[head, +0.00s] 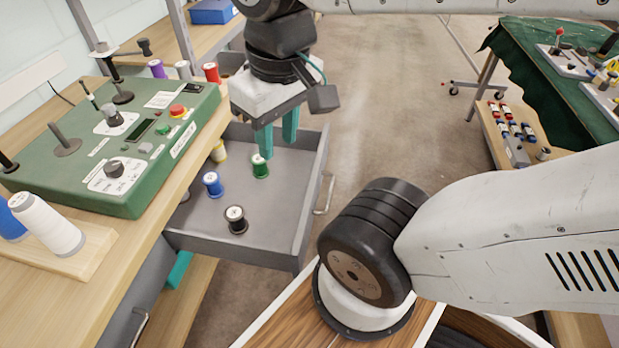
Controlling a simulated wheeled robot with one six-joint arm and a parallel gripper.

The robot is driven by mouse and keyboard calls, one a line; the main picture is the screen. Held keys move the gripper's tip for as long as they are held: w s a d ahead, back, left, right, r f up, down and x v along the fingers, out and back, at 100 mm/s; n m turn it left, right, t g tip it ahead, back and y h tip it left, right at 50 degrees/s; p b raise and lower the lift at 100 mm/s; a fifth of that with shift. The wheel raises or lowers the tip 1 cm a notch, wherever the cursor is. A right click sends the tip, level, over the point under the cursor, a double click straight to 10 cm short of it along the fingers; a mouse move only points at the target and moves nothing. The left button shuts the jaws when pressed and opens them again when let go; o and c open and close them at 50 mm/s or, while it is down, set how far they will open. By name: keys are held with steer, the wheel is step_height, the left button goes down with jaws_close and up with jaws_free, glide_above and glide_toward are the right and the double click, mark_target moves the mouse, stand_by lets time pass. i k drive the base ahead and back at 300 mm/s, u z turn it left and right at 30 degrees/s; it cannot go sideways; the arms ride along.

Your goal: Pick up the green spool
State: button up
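The green spool (260,167) stands upright in the open grey drawer (285,215), toward the drawer's back middle. My gripper (277,140) points down over the drawer. Its two teal fingers are spread apart, with a gap between them. The left finger's tip is just above or beside the green spool in the picture; I cannot tell whether it touches. Nothing shows between the fingers.
In the drawer also stand a blue spool (212,184), a black spool (236,219) and a yellow spool (218,151). The green control box (120,150) sits on the bench left of the drawer. The drawer's right side is bare.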

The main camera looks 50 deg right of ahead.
mark_target(260, 172)
steer(key=k, duration=1.25)
steer(key=z, duration=0.4)
steer(key=i, duration=0.95)
steer(key=z, duration=0.1)
